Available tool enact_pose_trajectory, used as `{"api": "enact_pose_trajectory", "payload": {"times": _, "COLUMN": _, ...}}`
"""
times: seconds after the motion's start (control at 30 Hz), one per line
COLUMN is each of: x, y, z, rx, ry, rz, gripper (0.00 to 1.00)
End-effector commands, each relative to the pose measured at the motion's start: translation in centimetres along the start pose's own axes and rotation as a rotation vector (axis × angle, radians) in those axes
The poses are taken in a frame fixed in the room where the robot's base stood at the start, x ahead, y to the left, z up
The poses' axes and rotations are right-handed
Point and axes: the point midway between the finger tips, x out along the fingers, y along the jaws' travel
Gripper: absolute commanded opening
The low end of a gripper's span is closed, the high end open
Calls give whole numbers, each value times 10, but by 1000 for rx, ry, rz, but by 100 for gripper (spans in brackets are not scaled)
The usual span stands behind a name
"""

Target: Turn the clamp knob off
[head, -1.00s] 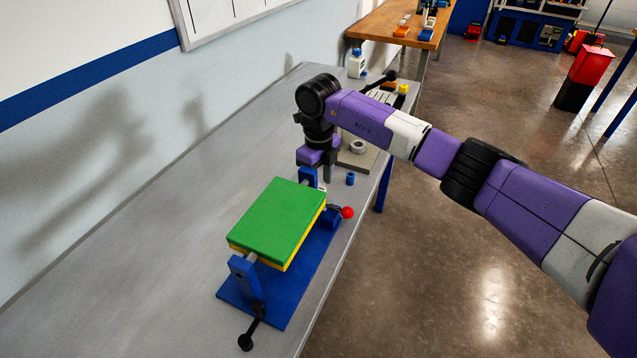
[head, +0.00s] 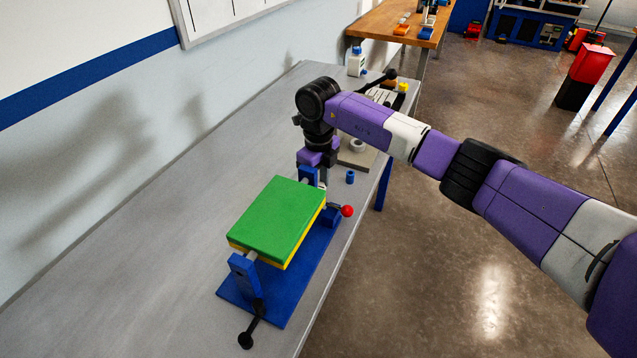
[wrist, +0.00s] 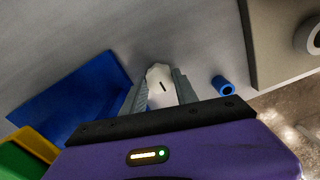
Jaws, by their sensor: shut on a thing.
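The clamp knob (wrist: 160,77) is a pale, lobed knob with a dark slot mark on its face, in the wrist view. My gripper (wrist: 161,88) is shut on it, with one grey finger on each side. In the head view my gripper (head: 318,176) points down at the far end of the blue fixture (head: 292,297), beside its far post (head: 308,175). The knob is hidden there behind the gripper and post. A green and yellow block (head: 280,217) sits between the fixture's posts.
A red-balled lever (head: 347,211) sticks out at the fixture's right side, and a black crank handle (head: 246,340) at its near end. A small blue cylinder (head: 350,177) and a grey plate with a ring (head: 358,146) stand right of my gripper. The bench's left side is clear.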

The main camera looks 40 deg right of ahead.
Motion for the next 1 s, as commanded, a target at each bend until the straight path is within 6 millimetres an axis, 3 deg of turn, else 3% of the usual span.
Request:
{"api": "enact_pose_trajectory", "payload": {"times": 0.27, "x": -1, "y": -1, "z": 1, "rx": -149, "ry": -1, "rz": -3, "gripper": 0}}
{"api": "enact_pose_trajectory", "payload": {"times": 1.0, "x": 0, "y": -2, "z": 2, "rx": -843, "ry": -2, "rz": -5, "gripper": 0}}
